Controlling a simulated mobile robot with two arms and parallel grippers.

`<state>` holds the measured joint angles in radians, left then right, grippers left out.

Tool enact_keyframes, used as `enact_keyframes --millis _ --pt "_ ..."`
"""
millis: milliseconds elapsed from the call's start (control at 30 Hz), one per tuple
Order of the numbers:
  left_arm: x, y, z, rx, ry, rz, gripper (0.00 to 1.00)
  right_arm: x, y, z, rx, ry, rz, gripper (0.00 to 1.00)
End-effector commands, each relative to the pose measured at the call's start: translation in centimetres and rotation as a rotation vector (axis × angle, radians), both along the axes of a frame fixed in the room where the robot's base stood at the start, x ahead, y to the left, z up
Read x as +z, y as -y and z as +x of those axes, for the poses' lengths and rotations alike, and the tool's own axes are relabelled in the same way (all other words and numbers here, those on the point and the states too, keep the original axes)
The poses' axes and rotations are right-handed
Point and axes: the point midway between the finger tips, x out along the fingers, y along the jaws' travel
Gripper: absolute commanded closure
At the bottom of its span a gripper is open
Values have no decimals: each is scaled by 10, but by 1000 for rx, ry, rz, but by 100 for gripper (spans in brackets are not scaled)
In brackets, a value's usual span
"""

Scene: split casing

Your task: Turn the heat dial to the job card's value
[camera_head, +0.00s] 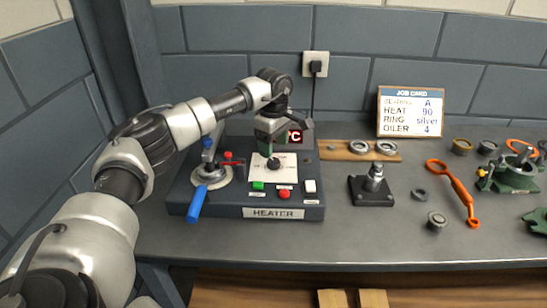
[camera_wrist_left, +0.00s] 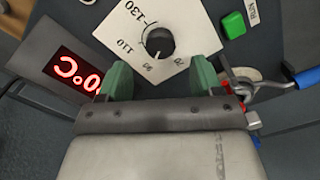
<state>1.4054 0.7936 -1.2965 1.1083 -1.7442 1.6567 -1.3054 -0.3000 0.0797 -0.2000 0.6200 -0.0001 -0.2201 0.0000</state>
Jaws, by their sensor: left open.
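The heat dial (camera_head: 273,163) is a round black knob on a white scale plate on top of the heater (camera_head: 240,205). In the left wrist view the dial (camera_wrist_left: 159,42) shows with scale numbers around it, 130, 110 and 90 among them. A small pale mark on the knob faces the side near 90; its exact setting is hard to read. My left gripper (camera_head: 271,146) is above the dial, its green fingers (camera_wrist_left: 162,80) open and apart from the knob, with nothing between them. The job card (camera_head: 410,112) reads HEAT 90. My right gripper is not in view.
A red display (camera_wrist_left: 75,74) showing °C is beside the dial plate. A green button (camera_head: 258,185), a red button (camera_head: 284,194) and a blue-handled lever (camera_head: 197,203) are close by. A black post stand (camera_head: 373,187) and an orange tool (camera_head: 459,190) lie to the right.

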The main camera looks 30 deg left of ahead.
Motion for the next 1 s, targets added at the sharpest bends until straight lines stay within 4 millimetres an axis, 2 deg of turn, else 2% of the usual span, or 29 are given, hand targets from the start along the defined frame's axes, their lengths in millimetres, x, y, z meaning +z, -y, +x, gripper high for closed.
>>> enact_keyframes --millis 133,333,1000 --pt "29 0 0 0 4 0 34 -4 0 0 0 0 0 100" --pt "51 0 0 0 1 0 34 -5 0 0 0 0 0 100" --pt "55 0 0 0 0 0 34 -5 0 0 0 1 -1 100"
